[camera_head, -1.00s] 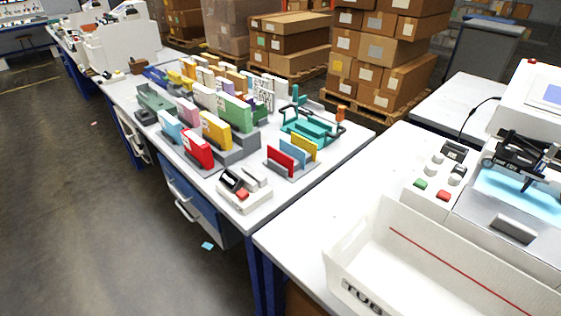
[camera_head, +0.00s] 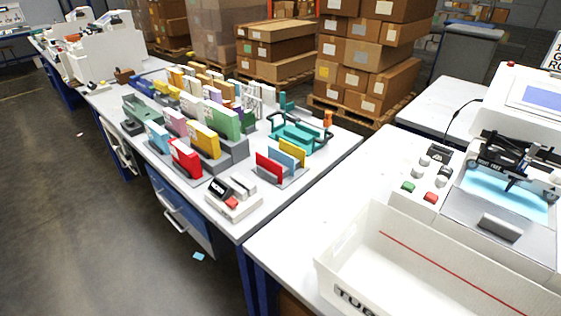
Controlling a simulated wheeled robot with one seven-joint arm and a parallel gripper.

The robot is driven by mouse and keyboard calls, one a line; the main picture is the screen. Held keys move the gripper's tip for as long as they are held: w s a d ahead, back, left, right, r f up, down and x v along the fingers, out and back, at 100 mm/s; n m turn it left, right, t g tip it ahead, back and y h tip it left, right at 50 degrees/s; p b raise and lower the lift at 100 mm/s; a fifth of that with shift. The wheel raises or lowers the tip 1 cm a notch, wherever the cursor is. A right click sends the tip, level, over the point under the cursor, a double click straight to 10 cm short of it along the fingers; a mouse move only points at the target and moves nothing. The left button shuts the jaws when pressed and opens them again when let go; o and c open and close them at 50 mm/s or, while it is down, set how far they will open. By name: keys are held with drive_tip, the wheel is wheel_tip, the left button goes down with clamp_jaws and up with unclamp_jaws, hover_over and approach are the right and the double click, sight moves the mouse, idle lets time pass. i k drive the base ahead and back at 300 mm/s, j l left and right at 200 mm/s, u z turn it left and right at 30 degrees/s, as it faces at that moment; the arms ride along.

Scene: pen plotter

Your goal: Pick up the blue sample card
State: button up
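A blue sample card (camera_head: 282,160) stands upright in a small grey rack (camera_head: 292,178) on the left workbench. It sits between a red card (camera_head: 268,167) in front and a yellow card (camera_head: 292,151) behind, so only part of its face shows. My gripper is not in view. A small light blue piece (camera_head: 198,256) also lies flat on the floor; I cannot tell what it is.
Stepped displays of coloured boxes (camera_head: 203,140) stand left of the rack. A device with a red button (camera_head: 233,198) is in front and a teal frame (camera_head: 298,133) behind. A white tub (camera_head: 348,262) and the plotter (camera_head: 505,160) occupy the right bench.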

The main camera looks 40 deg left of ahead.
sight(286, 160)
drive_tip(key=i+j+u, duration=0.1)
drive_tip(key=u, duration=0.4)
drive_tip(key=i+j+u, duration=0.1)
drive_tip(key=u, duration=0.4)
drive_tip(key=i+u, duration=0.15)
drive_tip(key=u, duration=0.35)
